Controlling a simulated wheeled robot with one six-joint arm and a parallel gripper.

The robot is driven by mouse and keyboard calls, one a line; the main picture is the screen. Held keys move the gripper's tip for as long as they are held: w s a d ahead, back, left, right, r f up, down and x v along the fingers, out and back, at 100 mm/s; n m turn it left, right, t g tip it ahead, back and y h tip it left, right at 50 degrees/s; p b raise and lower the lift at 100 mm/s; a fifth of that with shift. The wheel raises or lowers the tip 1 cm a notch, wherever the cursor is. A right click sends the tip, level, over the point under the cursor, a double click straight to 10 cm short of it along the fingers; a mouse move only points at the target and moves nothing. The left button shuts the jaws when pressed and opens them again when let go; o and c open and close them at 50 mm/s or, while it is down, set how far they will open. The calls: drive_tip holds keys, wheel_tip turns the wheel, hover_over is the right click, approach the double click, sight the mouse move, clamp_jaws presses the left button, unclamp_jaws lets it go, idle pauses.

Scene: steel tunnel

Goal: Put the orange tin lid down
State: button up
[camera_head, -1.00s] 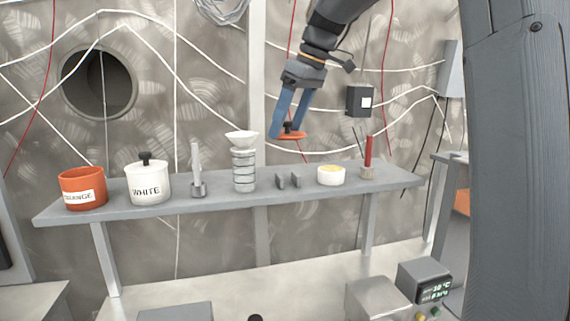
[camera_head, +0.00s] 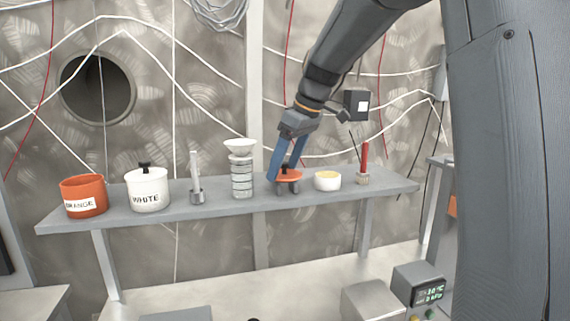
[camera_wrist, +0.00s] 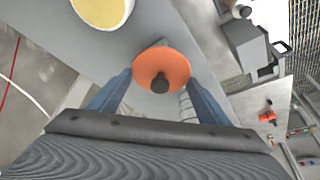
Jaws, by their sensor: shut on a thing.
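The orange tin lid (camera_head: 288,176) is a flat orange disc with a black knob. My gripper (camera_head: 289,168) is shut on its knob, and the lid is low over the shelf at the two small dark upright plates (camera_head: 284,188), which it partly hides. I cannot tell whether it touches them. In the wrist view the lid (camera_wrist: 162,62) shows between my blue fingers (camera_wrist: 160,85). The orange tin (camera_head: 83,196), labelled ORANGE, stands without a lid at the shelf's left end.
On the grey shelf (camera_head: 115,219) stand the white lidded tin (camera_head: 148,190), a metal holder with a pale stick (camera_head: 196,180), a stack of rings with a white funnel (camera_head: 241,173), a white bowl of yellow stuff (camera_head: 327,181) and a red candle (camera_head: 364,160).

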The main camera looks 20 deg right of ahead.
drive_tip(key=shift+f, duration=0.4)
drive_tip(key=o, duration=1)
drive_tip(key=shift+r, duration=0.3)
drive_tip(key=b+v, duration=0.2)
drive_tip(key=v, duration=1)
drive_tip(key=shift+r, duration=0.15)
